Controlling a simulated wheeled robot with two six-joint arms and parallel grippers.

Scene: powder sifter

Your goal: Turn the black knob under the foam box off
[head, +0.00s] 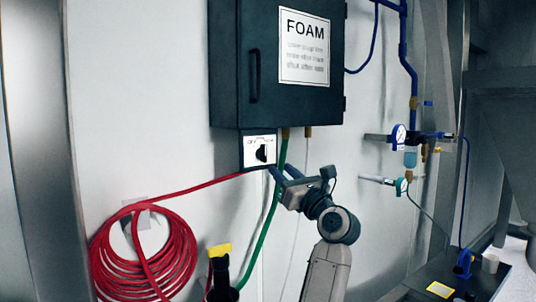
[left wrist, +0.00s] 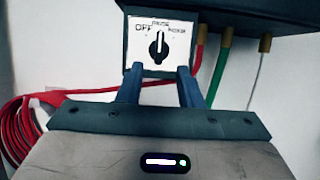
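The black knob (head: 262,153) sits on a white label plate under the foam box (head: 275,60). In the left wrist view the knob (left wrist: 159,46) points about straight up, at the middle label, with OFF printed to its left. My left gripper (head: 277,173) is just below and in front of the plate. In the left wrist view its two blue fingers (left wrist: 158,76) are apart, with nothing between them. Their tips are below the knob and do not appear to touch it. My right gripper is in neither view.
A coiled red hose (head: 143,255) hangs on the wall at the left. A green hose (head: 273,205) drops from the box beside my gripper. A black item with a yellow top (head: 220,268) stands at the bottom. Blue pipes and gauges (head: 399,134) are at the right.

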